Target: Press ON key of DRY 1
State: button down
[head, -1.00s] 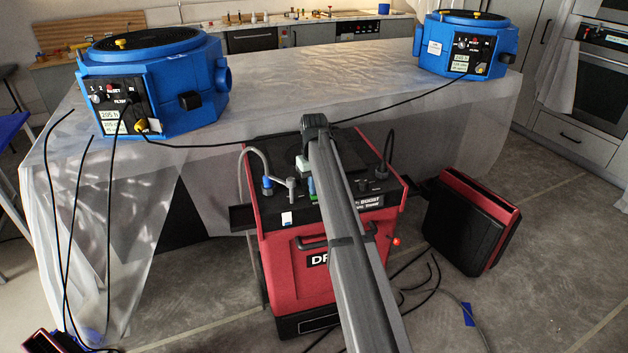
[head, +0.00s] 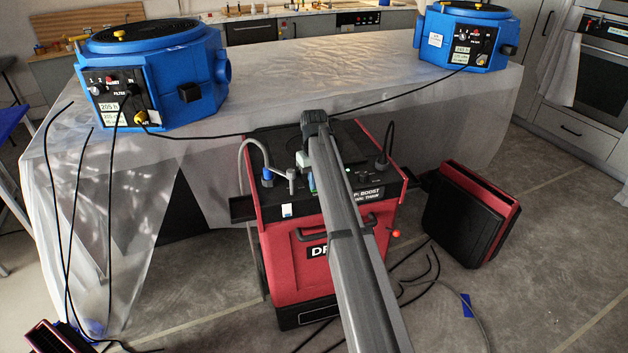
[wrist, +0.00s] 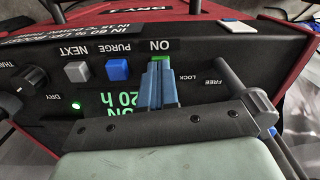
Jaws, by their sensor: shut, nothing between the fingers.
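The red dryer (head: 285,262) stands on the floor in front of the sheeted table, its front lettering partly hidden by my arm. In the wrist view its black panel appears upside down. The green ON key (wrist: 160,57) shows just beyond my gripper (wrist: 158,66), below the word ON. My gripper is shut and empty. Its blue-grey fingertips cover part of the key and seem to be at it; I cannot tell whether they press it. The green display (wrist: 122,103) reads "ON" and "20 h", partly covered by my fingers. A green lamp (wrist: 76,105) beside DRY is lit.
Beside the ON key are the blue PURGE key (wrist: 117,68), the grey NEXT key (wrist: 77,72) and a black knob (wrist: 32,78). A grey handle post (wrist: 230,75) stands close on the other side. Two blue machines (head: 150,85) (head: 462,38) stand on the table.

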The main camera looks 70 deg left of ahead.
notch_tip(320, 180, up, 14)
dwell(0.6)
jog(key=shift+r, duration=0.1)
dwell(0.7)
